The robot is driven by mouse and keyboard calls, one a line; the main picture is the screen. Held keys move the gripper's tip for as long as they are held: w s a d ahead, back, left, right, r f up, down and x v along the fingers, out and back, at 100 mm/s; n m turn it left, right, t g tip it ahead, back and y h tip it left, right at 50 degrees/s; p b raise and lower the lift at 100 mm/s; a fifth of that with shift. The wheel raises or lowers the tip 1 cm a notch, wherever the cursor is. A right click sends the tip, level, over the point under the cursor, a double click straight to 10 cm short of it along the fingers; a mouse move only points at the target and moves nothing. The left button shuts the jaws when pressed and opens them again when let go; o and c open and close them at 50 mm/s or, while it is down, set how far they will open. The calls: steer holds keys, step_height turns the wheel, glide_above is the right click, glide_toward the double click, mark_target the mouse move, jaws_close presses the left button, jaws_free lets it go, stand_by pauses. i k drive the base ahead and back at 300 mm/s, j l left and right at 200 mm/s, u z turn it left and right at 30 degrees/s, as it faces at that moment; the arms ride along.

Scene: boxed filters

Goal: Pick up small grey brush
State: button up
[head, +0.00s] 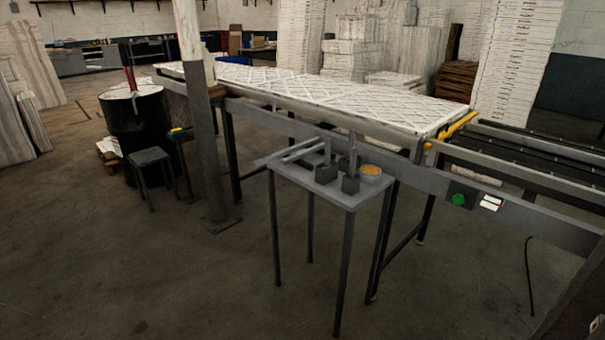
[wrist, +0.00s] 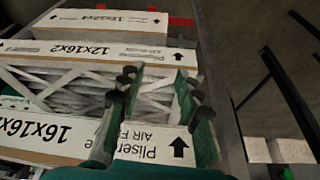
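A small grey table (head: 345,199) stands in the middle of the head view. On it are two dark grey block-like pieces with upright handles, one further left (head: 326,172) and one nearer the front (head: 350,184). These look like brushes, but they are too small to be sure. My gripper (wrist: 158,85) shows only in the wrist view. Its green fingers are apart with nothing held between them, in front of labelled filter boxes. No brush shows in the wrist view.
A round tub with orange contents (head: 371,174) stands at the small table's right. Behind runs a long conveyor bench with white filters (head: 330,92). A pillar (head: 198,130), black drum (head: 135,125) and dark stool (head: 150,158) stand left. The floor (head: 150,290) in front is clear.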

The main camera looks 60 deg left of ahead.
mark_target(352, 172)
steer(key=j+u, duration=0.1)
steer(key=u, duration=1.55)
